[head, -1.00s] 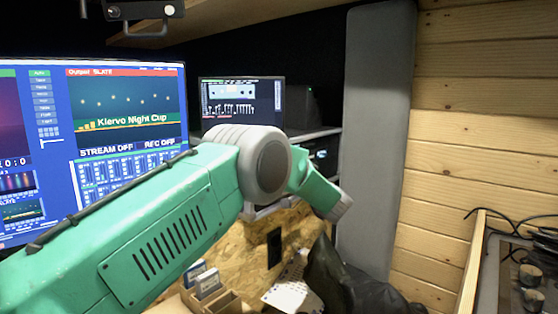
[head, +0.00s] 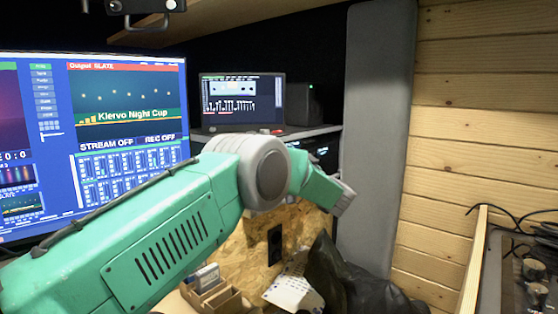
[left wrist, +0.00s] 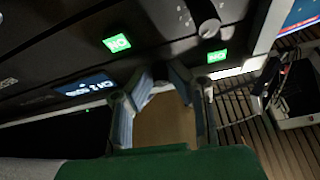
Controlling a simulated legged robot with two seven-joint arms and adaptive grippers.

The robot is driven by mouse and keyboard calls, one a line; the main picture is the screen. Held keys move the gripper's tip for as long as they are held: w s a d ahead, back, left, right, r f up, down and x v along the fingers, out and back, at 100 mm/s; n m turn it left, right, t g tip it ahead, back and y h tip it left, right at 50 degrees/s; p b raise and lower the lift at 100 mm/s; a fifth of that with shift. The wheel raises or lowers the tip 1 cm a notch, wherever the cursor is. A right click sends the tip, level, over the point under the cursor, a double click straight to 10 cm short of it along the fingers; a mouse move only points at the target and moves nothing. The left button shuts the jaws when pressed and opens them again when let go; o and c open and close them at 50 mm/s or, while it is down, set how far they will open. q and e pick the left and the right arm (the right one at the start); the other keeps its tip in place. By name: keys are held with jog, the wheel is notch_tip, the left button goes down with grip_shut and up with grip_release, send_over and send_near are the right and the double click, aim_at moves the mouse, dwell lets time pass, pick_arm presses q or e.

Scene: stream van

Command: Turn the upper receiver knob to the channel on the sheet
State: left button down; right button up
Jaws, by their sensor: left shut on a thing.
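The receiver rack shows as a dark front (left wrist: 50,60) in the left wrist view, with two lit green displays (left wrist: 118,43) and a blue display (left wrist: 85,88). A dark round knob (left wrist: 204,20) stands out at the top, apart from my fingers. My left gripper (left wrist: 160,78) is against the rack front, its fingers closed on a small part, likely a receiver knob, mostly hidden between the tips. In the head view, my left arm hides most of the rack (head: 322,152). A white printed sheet (head: 292,290) lies low in the middle; its text is unreadable. My right gripper is out of view.
A large monitor (head: 125,150) stands at left and a smaller screen (head: 242,100) behind my arm. A black bag (head: 355,285) lies beside the sheet. A wooden holder (head: 215,300) stands in front. A grey upright panel (head: 375,130) borders the rack at right.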

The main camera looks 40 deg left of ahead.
pick_arm(q)
jog(key=n+g+b, duration=0.1)
jog(key=n, duration=0.2)
jog(key=n+g+b, duration=0.1)
jog(key=n+g, duration=0.1)
jog(key=shift+w+d+n+b, duration=0.1)
jog(key=shift+w+n+b, duration=0.1)
jog(key=shift+n+b, duration=0.15)
jog(key=shift+n, duration=0.25)
jog(key=c, duration=1.8)
grip_release()
jog(key=shift+w+f, duration=0.1)
jog(key=shift+w, duration=0.05)
